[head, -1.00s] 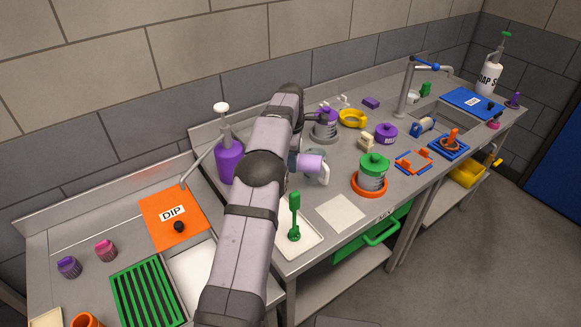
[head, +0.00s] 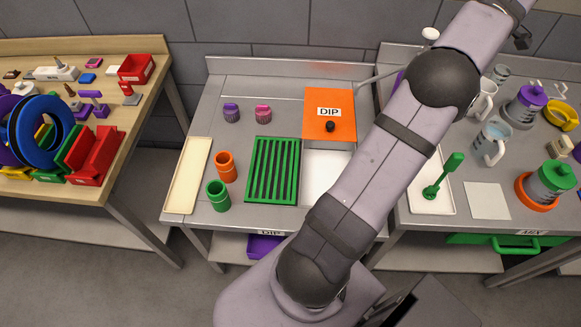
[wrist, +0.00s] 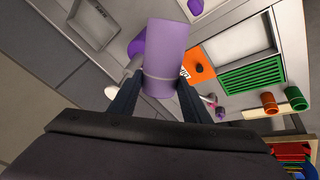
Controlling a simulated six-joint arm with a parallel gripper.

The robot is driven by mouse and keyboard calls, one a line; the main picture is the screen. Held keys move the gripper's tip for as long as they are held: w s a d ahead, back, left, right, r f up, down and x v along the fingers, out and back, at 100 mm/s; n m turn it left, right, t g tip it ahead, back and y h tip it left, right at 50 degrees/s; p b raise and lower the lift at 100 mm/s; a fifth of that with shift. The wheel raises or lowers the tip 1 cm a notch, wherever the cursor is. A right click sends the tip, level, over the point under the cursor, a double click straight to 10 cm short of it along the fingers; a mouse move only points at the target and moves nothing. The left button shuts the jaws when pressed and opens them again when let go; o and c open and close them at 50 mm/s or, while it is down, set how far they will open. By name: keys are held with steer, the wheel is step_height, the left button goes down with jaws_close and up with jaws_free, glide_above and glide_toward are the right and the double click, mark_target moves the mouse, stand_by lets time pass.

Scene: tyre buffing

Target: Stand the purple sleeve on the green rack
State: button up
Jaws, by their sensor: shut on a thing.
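My gripper (wrist: 160,90) is shut on the purple sleeve (wrist: 166,50) in the wrist view, one dark finger on each side of it. The sleeve is a smooth, light purple cylinder with a paler band around it. It is held clear of the surfaces seen behind it. The gripper and the sleeve are out of the head view.
An orange sleeve (head: 226,167) and a green sleeve (head: 218,195) stand left of the rack. A white basin (head: 325,175) and the orange DIP lid (head: 318,108) lie to its right. Purple (head: 231,113) and pink (head: 263,114) caps stand behind.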

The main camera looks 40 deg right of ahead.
steer(key=w+a+r+n+t+y+b, duration=0.1)
steer(key=w+a+r+t+y+b, duration=0.1)
steer(key=w+a+t+b, duration=0.75)
steer(key=w+a+f+n+t+y+b, duration=0.1)
steer(key=w+a+f+y+b, duration=0.2)
steer(key=w+a+f+b, duration=0.4)
steer(key=w+a+f+n+t+y+b, duration=0.1)
steer(key=w+a+f+n+y+b, duration=0.1)
steer(key=a+f+b, duration=0.5)
steer(key=w+a+f+n+t+y+b, duration=0.1)
steer(key=w+a+f+y+b, duration=0.3)
steer(key=a+f, duration=0.6)
steer(key=shift+h, duration=0.7)
steer(key=shift+w+d+f, duration=0.2)
steer(key=shift+f, duration=1.55)
steer(key=shift+w+d+f, duration=0.15)
steer(key=shift+d+f, duration=0.05)
steer(key=shift+f, duration=1.6)
steer(key=shift+w+d+f, duration=0.2)
steer(key=shift+f, duration=1.55)
steer(key=shift+f, duration=0.15)
steer(key=o, duration=1.2)
